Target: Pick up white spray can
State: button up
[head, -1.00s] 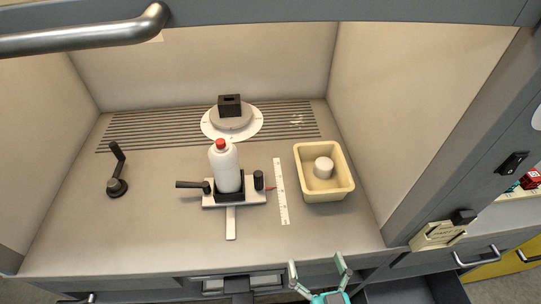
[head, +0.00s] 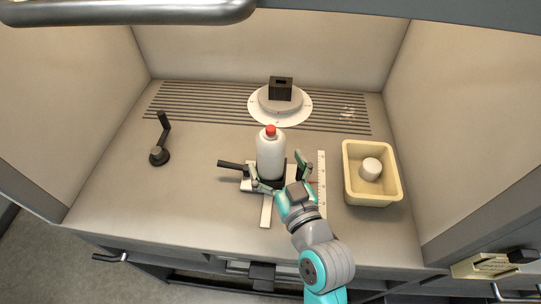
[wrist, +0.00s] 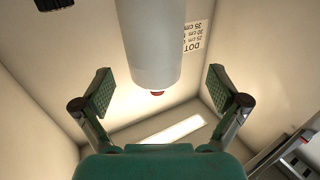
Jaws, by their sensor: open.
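In the wrist view the can (wrist: 153,45) comes in from the top edge between the open fingers of my gripper (wrist: 160,85), with gaps on both sides. Its red tip (wrist: 157,93) shows at the lower end. My gripper hides part of the fixture in the head view.
A black lever (head: 232,165) sticks out left of the can. A white ruler strip (head: 321,170) lies to its right, then a yellow tray (head: 372,200) holding a white cylinder (head: 371,168). A round disc with a black block (head: 280,89) stands behind. The left floor is mostly clear.

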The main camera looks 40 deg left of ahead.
jog(key=shift+w+x, duration=0.15)
jog(key=shift+x, duration=1.2)
jog(key=shift+w+x, duration=0.15)
jog(key=shift+x, duration=1.2)
jog(key=shift+d+r, duration=0.1)
jog(key=shift+d, duration=0.05)
jog(key=c, duration=1.3)
